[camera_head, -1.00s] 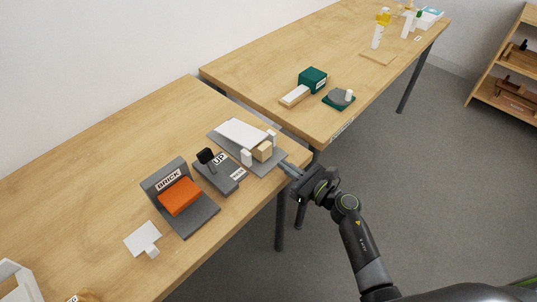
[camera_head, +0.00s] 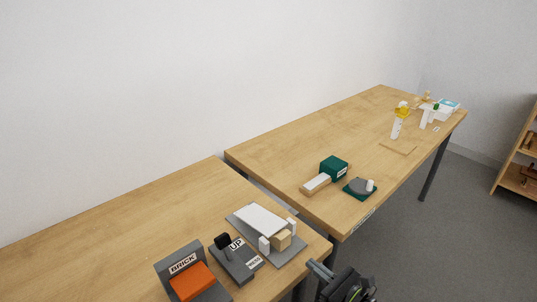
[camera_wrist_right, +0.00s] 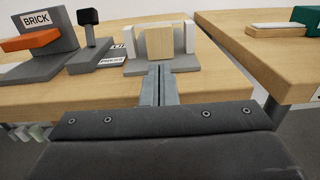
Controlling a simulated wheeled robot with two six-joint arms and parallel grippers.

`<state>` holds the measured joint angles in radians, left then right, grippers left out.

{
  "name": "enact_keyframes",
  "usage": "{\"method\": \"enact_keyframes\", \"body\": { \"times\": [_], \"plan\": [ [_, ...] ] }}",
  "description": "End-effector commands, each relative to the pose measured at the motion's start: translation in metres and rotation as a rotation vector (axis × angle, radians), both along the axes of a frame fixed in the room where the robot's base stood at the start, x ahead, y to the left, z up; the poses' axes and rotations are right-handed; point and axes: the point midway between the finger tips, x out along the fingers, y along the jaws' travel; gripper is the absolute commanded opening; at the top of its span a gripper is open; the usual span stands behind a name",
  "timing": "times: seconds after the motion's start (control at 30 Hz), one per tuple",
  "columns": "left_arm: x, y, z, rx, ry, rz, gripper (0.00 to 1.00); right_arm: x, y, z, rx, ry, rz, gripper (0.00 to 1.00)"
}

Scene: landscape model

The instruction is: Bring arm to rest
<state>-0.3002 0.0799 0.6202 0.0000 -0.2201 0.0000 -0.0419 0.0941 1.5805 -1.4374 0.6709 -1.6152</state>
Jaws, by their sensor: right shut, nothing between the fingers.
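My right gripper (camera_head: 318,270) is at the front edge of the near table, low in the head view. In the right wrist view its two fingers (camera_wrist_right: 160,84) lie together, shut with nothing between them. They point toward a grey plate (camera_head: 297,254) that carries a tan wooden block (camera_head: 281,239), white posts and a white sloped panel (camera_head: 259,219). The plate and the block (camera_wrist_right: 160,42) also show in the right wrist view, just beyond the fingertips. I cannot tell whether the fingertips touch the plate. My left gripper is not in view.
Left of the plate stand a grey lever base labelled UP (camera_head: 238,262) and a grey BRICK stand (camera_head: 179,258) with an orange brick (camera_head: 192,282). A second table (camera_head: 290,150) holds a green box (camera_head: 334,168), a round grey dial (camera_head: 360,186) and small items. A shelf (camera_head: 518,165) stands at right.

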Motion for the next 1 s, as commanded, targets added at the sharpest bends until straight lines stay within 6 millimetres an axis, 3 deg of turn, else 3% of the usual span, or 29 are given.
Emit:
{"method": "enact_keyframes", "body": {
  "times": [0.13,0.23,0.37,0.47,0.57,0.7,0.8,0.93,0.97,1.0],
  "plan": [
    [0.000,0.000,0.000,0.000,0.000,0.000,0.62,-0.002,-0.010,-0.021,0.128,0.111,-0.056,0.00],
    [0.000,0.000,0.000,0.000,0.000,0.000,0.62,-0.007,-0.029,-0.058,0.351,0.294,-0.162,0.00],
    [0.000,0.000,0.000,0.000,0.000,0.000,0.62,-0.030,-0.067,-0.135,0.764,0.609,-0.399,0.00],
    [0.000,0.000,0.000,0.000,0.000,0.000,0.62,-0.064,-0.096,-0.198,1.092,0.818,-0.622,0.00],
    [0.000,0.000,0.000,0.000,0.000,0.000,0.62,-0.109,-0.119,-0.256,1.390,0.971,-0.858,0.00],
    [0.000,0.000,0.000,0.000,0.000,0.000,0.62,-0.187,-0.143,-0.327,1.774,1.090,-1.216,0.00],
    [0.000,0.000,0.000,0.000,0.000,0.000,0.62,-0.251,-0.152,-0.367,2.025,1.100,-1.494,0.00],
    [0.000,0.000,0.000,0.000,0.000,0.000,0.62,-0.334,-0.156,-0.404,2.300,1.013,-1.848,0.00],
    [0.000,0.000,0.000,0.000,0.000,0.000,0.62,-0.351,-0.156,-0.409,-2.279,-0.952,1.862,0.00],
    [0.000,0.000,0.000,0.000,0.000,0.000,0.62,-0.371,-0.155,-0.415,-2.215,-0.860,1.846,0.00]
  ]
}}
